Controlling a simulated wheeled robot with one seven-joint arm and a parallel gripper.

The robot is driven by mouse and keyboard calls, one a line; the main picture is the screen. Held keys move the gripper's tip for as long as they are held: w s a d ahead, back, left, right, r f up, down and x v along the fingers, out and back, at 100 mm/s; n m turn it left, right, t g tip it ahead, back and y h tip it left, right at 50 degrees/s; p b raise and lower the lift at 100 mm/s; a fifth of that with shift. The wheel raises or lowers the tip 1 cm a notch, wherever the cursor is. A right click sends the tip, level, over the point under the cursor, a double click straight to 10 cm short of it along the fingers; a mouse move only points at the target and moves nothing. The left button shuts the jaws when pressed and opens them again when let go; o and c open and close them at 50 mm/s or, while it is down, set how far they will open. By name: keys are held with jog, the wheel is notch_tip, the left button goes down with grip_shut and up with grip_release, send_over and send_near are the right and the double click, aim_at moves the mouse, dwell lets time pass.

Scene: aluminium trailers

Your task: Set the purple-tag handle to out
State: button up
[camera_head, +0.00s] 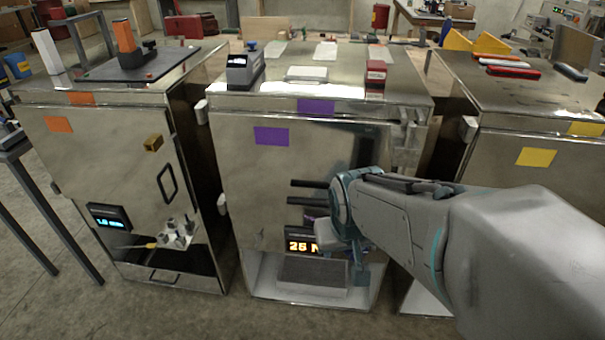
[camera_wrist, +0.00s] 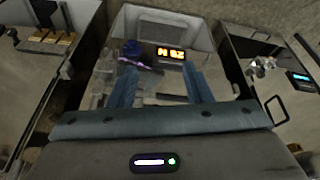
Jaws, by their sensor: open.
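The middle metal cabinet (camera_head: 290,160) carries purple tags (camera_head: 271,136) on its front and top edge. On its front are two dark horizontal bars (camera_head: 305,183) and an amber display (camera_head: 298,246). A small purple patch (camera_head: 318,212) shows beside my gripper (camera_head: 338,240), which hides part of this front. In the wrist view, my gripper (camera_wrist: 160,76) is open and empty, its two blue fingers pointing at the cabinet. A dark lever-like part with a purple strip (camera_wrist: 136,63) and a blue piece lies just beyond the left finger. I cannot tell the handle's setting or any contact.
An orange-tag cabinet (camera_head: 110,150) stands at left with a black loop handle (camera_head: 167,184) and blue display. A yellow-tag cabinet (camera_head: 500,135) stands at right, partly behind my arm. Small items lie on the cabinet tops. The floor (camera_head: 140,310) in front is clear.

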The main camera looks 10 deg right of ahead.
jog(key=w+f+t+b, duration=0.2)
jog(key=w+f+b, duration=0.1)
jog(key=w+f, duration=0.8)
jog(key=m+t+y+b, duration=0.3)
jog(key=m+t+b, duration=1.1)
jog(key=m, duration=0.2)
send_near(308, 205)
jog(key=x, duration=1.1)
jog(key=shift+w+f, duration=0.1)
jog(key=shift+w, duration=0.15)
grip_shut()
